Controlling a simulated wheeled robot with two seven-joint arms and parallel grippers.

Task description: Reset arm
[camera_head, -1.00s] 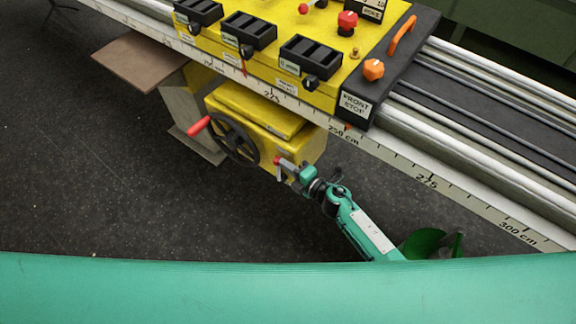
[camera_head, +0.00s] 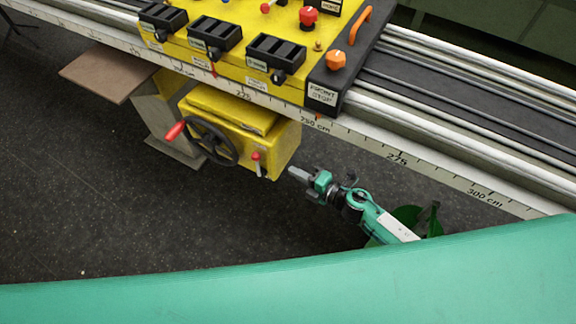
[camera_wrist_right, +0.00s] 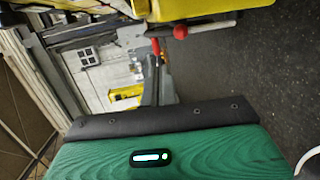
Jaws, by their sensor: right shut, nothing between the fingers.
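My right gripper (camera_head: 298,174) is shut and empty in the head view, with its grey fingers pointing left toward the yellow box (camera_head: 218,134). It is apart from the box, to the right of a small lever with a red knob (camera_head: 256,157) on the box's front. In the right wrist view, grey fingers (camera_wrist_right: 157,85) show above the green housing, and a red knob (camera_wrist_right: 180,32) on a grey rod sits beyond them at the upper right. My left gripper is not in view.
A black handwheel (camera_head: 212,143) with a red handle (camera_head: 174,131) is on the box. Above runs a long rail with a centimetre scale (camera_head: 397,156) and a yellow control panel (camera_head: 230,50). The dark floor (camera_head: 110,220) below is clear.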

